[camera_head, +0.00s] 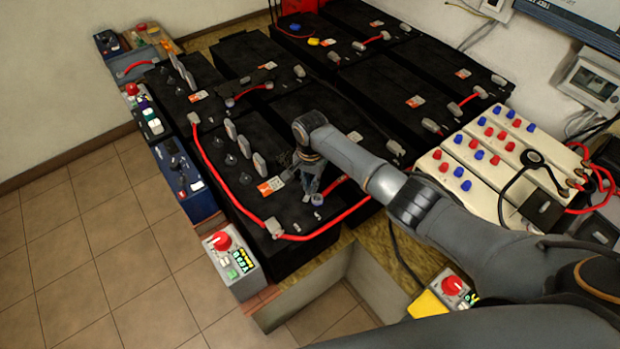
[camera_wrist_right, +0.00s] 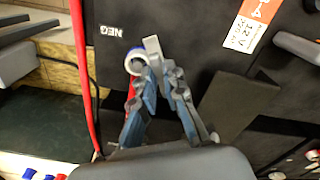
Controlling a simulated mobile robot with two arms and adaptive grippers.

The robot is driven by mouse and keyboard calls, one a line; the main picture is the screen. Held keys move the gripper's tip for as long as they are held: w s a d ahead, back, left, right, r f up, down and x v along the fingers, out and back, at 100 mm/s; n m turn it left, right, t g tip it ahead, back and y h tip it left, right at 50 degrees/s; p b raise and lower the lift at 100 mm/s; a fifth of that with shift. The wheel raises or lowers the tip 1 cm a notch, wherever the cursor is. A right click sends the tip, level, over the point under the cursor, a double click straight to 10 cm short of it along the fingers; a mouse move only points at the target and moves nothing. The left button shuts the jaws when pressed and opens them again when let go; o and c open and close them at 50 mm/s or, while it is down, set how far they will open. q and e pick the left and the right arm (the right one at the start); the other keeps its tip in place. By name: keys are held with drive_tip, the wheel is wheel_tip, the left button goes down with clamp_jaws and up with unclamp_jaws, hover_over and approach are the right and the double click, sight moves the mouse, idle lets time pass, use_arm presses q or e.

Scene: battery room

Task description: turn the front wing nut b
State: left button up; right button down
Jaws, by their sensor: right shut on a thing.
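My right gripper (camera_head: 309,188) reaches down onto the front black battery (camera_head: 262,226), near its NEG marking. In the right wrist view its two fingers (camera_wrist_right: 158,68) come together at the tips and are shut on a small grey piece (camera_wrist_right: 152,46), which looks like the front wing nut b. The fingers hide most of it. A white ring with a blue edge (camera_wrist_right: 131,61) sits right beside the fingertips; it also shows in the head view (camera_head: 319,199). My left gripper is not in view.
A red cable (camera_head: 325,230) runs along the battery's front edge, close to my gripper. Several other black batteries stand behind. A cream block with red and blue caps (camera_head: 470,195) is at the right. A grey box with a red knob (camera_head: 229,257) stands at the front left.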

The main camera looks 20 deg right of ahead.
drive_tip(key=n+p, duration=0.1)
drive_tip(key=n, duration=0.4)
drive_tip(key=shift+d+n+p, duration=0.1)
drive_tip(key=shift+n+p, duration=0.2)
drive_tip(key=n, duration=0.3)
drive_tip(key=shift+d+n+p, duration=0.1)
drive_tip(key=shift+n+p, duration=0.25)
drive_tip(key=shift+n, duration=1.25)
drive_tip(key=c, duration=1.4)
unclamp_jaws()
wheel_tip(320, 180, up, 12)
